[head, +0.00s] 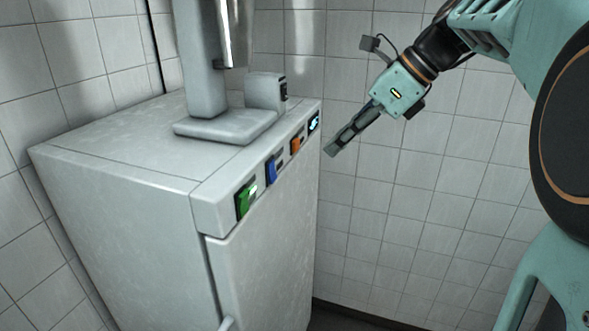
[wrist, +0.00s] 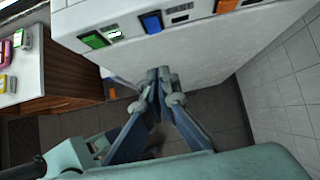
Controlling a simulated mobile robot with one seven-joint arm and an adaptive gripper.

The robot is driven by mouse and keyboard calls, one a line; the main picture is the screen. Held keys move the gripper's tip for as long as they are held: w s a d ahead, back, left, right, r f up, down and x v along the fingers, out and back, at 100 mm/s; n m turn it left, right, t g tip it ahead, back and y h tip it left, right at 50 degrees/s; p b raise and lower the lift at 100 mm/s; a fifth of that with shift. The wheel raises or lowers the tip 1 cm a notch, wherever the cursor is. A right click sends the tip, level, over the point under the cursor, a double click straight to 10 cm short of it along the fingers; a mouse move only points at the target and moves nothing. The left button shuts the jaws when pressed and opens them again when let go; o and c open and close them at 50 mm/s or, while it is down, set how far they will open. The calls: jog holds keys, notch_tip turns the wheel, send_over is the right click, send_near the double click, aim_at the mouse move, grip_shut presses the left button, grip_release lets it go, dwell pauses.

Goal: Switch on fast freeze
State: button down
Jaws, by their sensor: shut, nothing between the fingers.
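The white freezer (head: 262,270) has a front strip along its top edge with coloured rocker switches. The green switch (head: 243,202) is nearest, with a bright light beside it. The blue switch (head: 271,170) is in the middle, and the orange switch (head: 296,145) is farther right; the marks beside these two look dark. The wrist view also shows the green (wrist: 93,40), blue (wrist: 151,22) and orange (wrist: 226,5) switches. The labels are too small to read. My gripper (head: 331,149) is shut and empty, in front of the strip's right end, apart from the switches.
A small lit cyan display (head: 314,122) is at the strip's right end. A grey stand machine (head: 207,75) stands on the freezer top. A wooden counter (wrist: 62,85) with coloured boxes shows at left in the wrist view. Tiled walls stand behind and right.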

jog(key=p, duration=0.1)
send_near(275, 180)
jog(key=shift+x, duration=3.15)
jog(key=shift+d+f, duration=0.15)
jog(key=shift+f, duration=0.1)
jog(key=shift+f+b, duration=0.15)
jog(key=shift+b, duration=0.15)
jog(key=shift+y, duration=0.3)
jog(key=shift+r, duration=0.3)
